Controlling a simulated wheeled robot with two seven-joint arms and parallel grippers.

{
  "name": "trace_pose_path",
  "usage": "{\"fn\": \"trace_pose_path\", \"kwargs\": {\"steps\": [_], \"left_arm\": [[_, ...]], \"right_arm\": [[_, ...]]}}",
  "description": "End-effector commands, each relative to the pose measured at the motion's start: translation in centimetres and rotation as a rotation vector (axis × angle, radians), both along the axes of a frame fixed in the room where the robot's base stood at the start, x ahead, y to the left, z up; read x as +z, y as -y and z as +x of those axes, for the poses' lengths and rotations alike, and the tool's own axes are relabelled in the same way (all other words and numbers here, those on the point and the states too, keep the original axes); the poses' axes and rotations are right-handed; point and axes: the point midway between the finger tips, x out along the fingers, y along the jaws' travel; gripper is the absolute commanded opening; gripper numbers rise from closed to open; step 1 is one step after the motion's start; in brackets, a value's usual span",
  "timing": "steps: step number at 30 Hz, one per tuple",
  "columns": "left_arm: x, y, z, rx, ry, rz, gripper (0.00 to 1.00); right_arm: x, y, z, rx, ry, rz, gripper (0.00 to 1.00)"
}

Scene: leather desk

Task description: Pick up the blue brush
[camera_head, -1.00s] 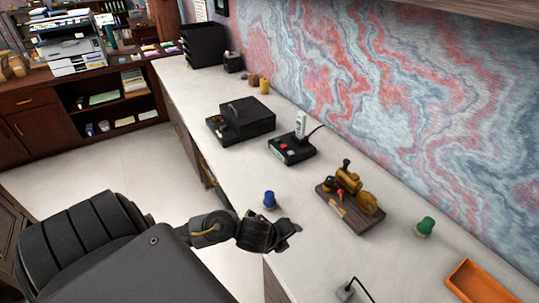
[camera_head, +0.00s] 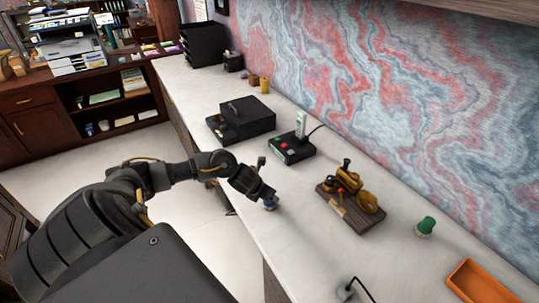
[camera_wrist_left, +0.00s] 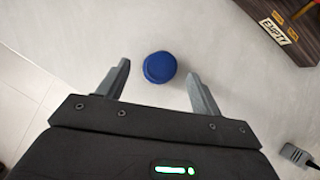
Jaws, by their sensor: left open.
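The blue brush (camera_wrist_left: 160,67) stands on the white desk top in the left wrist view, its round blue top facing the camera. It lies between and slightly beyond the two fingertips of my left gripper (camera_wrist_left: 160,80), apart from both fingers. The gripper is open and empty. My right gripper is not in these views.
A wooden stand with a brass model (camera_head: 352,202) is right of the brush. A green brush (camera_head: 425,226) and an orange tray (camera_head: 478,283) lie further right. The desk's front edge is close by.

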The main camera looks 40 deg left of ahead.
Motion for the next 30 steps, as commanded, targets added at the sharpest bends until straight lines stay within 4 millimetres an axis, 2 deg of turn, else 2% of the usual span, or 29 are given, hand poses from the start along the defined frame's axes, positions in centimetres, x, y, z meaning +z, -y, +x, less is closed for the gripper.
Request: {"fn": "trace_pose_path", "kwargs": {"steps": [8,19,28,30], "left_arm": [[-0.9,0.0,0.6,0.0,0.0,0.0,0.66],[-4.8,-0.2,2.9,0.002,0.001,-0.001,0.66],[-5.2,-0.2,3.1,0.0,0.003,0.0,0.66],[-5.2,-0.2,3.1,0.0,0.003,0.0,0.58]], "right_arm": [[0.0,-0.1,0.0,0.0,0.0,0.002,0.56],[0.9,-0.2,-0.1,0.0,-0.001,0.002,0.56],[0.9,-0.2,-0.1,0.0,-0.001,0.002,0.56],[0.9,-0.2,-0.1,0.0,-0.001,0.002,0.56]]}}
